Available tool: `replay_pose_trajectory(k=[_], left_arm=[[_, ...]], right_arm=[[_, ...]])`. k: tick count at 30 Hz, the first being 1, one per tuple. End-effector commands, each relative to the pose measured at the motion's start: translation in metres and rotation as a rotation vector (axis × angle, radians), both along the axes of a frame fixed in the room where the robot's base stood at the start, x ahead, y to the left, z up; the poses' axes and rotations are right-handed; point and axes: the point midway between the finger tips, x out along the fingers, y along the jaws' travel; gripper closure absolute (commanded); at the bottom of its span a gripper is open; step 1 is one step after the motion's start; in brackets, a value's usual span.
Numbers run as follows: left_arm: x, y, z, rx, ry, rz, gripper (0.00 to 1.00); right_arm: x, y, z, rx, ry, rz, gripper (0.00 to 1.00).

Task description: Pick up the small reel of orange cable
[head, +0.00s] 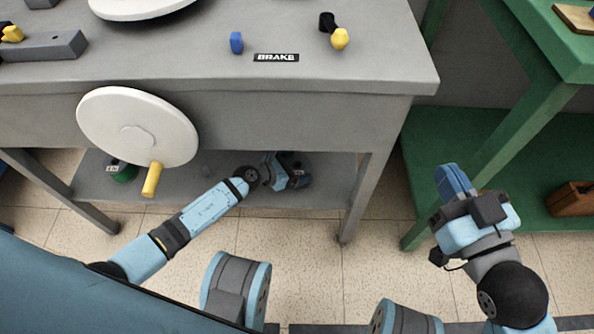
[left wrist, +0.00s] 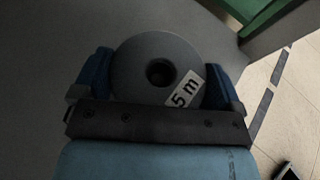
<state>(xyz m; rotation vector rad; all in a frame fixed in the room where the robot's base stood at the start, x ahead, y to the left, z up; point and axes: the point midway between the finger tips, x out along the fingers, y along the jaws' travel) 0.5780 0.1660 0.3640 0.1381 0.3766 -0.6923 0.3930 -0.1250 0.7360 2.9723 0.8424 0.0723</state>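My left gripper (head: 290,175) reaches in over the lower shelf of the grey bench, near its right end. In the left wrist view, a grey round reel (left wrist: 133,72) with a dark centre hole and a white "5 m" label lies between the two blue fingers (left wrist: 160,80). The fingers are spread wide, one on each side of the reel; I cannot tell whether they touch it. No orange cable shows on it in this dim view. In the head view the reel is mostly hidden by the gripper. My right gripper (head: 455,182) hangs clear of the bench; its finger gap is not visible.
A green reel (head: 124,174) with a label sits at the shelf's left end. A white wheel (head: 125,115) with a yellow handle (head: 152,180) projects from the bench front above my left arm. Bench legs (head: 360,195) flank the shelf. A green table (head: 525,120) stands right.

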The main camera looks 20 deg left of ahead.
Motion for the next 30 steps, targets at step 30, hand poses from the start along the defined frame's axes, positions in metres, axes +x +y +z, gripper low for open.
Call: replay_pose_trajectory(k=[30], left_arm=[[-0.01,0.009,0.071,0.003,0.003,0.0,0.43]], right_arm=[[-0.023,0.013,0.014,0.191,0.219,-0.008,1.0]])
